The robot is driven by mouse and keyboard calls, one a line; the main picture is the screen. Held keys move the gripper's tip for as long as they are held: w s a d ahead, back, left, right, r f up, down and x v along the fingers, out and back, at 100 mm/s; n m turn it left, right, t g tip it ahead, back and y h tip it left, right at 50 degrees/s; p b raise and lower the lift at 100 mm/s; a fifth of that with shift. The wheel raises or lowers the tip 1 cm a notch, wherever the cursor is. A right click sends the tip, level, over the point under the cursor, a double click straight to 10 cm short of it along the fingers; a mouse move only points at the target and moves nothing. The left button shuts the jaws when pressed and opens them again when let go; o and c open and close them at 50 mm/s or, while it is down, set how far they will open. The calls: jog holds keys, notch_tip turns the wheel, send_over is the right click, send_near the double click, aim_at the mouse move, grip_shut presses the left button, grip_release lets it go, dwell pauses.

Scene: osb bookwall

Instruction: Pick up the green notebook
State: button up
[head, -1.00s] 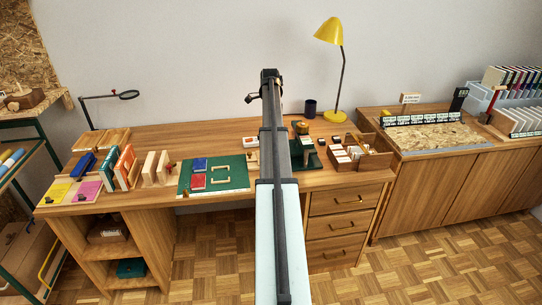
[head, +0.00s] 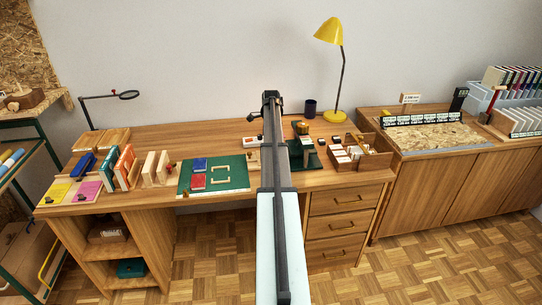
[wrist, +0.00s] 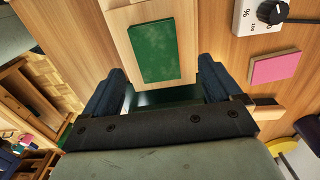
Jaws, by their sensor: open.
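The green notebook (wrist: 153,50) shows in the wrist view as a flat dark-green rectangle lying on a pale wooden board. My gripper (wrist: 157,78) is open, with one dark finger to the left and one to the right of the notebook's near end in the picture. Nothing is held between the fingers, and I cannot tell how high they are above the notebook. In the head view my arm's end (head: 271,98) is over the desk, and the arm hides the fingers and the notebook.
A white box with a black knob (wrist: 268,14) and a pink block (wrist: 275,68) lie to the right in the wrist view. In the head view, a green mat (head: 232,183), upright books (head: 125,165), a wooden tray (head: 376,158) and a yellow lamp (head: 329,31) stand on the desk.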

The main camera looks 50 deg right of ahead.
notch_tip(320, 180, down, 4)
jog(key=shift+s+a+f, duration=0.1)
jog(key=shift+a+f, duration=0.05)
jog(key=shift+f, duration=0.05)
jog(key=c, duration=1.1)
jog(key=shift+c, duration=0.3)
jog(key=shift+r, duration=0.15)
